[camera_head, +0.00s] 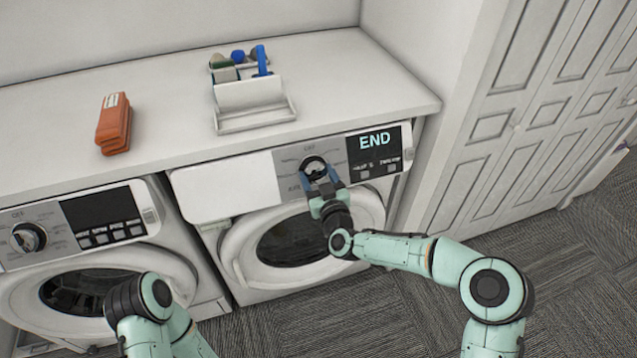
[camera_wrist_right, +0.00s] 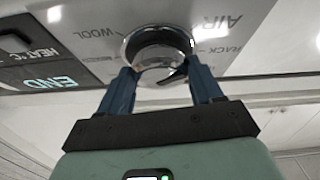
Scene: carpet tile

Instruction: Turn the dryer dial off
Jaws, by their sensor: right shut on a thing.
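The dryer is the right-hand machine (camera_head: 230,195), with a round door and a lit display (camera_head: 374,140) reading END. Its silver dial (camera_head: 313,166) sits on the grey panel left of the display. In the wrist view the dial (camera_wrist_right: 157,45) shows upside down, with WOOL and AIR printed around it. My right gripper (camera_head: 320,180) reaches up to the dial and is shut on it, with one blue finger on each side. The fingers (camera_wrist_right: 160,75) cover part of the dial's edge. My left arm shows at the bottom left, but its gripper is out of view.
A second machine (camera_head: 75,255) with its own dial (camera_head: 28,237) stands on the left. The white counter (camera_head: 350,80) above carries an orange-red box (camera_head: 115,125) and a white caddy (camera_head: 250,95) with bottles. Panelled doors (camera_head: 530,110) stand at the right, above grey carpet.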

